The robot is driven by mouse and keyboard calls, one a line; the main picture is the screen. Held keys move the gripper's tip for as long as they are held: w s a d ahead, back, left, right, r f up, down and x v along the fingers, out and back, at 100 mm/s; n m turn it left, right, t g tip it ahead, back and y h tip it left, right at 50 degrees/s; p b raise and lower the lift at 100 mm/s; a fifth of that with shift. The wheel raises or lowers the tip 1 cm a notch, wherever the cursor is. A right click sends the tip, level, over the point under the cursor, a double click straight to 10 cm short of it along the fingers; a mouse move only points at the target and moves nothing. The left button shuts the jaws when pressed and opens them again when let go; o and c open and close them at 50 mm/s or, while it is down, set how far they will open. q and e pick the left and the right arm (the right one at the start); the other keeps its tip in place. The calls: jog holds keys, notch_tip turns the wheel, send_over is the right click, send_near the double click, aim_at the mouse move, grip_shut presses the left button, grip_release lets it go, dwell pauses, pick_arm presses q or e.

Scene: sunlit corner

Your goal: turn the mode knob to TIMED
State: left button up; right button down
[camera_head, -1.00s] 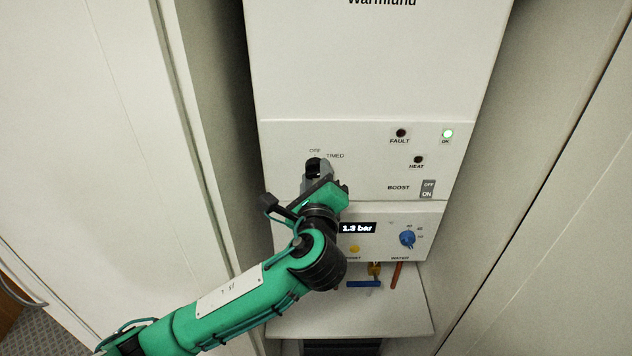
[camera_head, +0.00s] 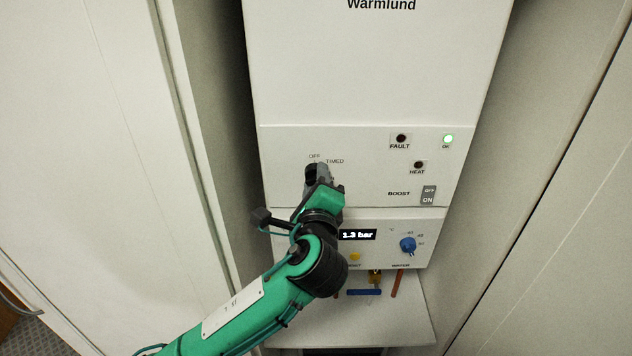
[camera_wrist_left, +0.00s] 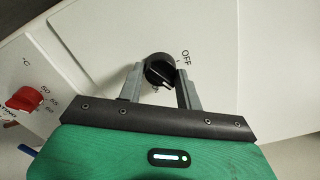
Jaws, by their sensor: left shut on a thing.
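The mode knob (camera_wrist_left: 159,70) is black and round, on the white panel of the heater, and sits between the two grey fingers of my left gripper (camera_wrist_left: 162,88) in the left wrist view. The fingers are shut on it. The OFF label (camera_wrist_left: 186,59) shows just beside the knob there. In the head view my left gripper (camera_head: 317,178) covers most of the knob. The OFF label stands above it and the TIMED label (camera_head: 335,161) to its upper right. I cannot tell for sure where the knob points. My right gripper is not in view.
The lower panel has a pressure display (camera_head: 358,235) and a blue water knob (camera_head: 407,244). A red knob (camera_wrist_left: 25,98) shows in the left wrist view. The boost switch (camera_head: 428,195) is to the right.

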pick_arm(q)
jog(key=o, duration=1)
jog(key=s+b, duration=0.4)
jog(key=s, duration=1)
jog(key=shift+b, duration=0.3)
jog(key=shift+w+a+f, duration=0.1)
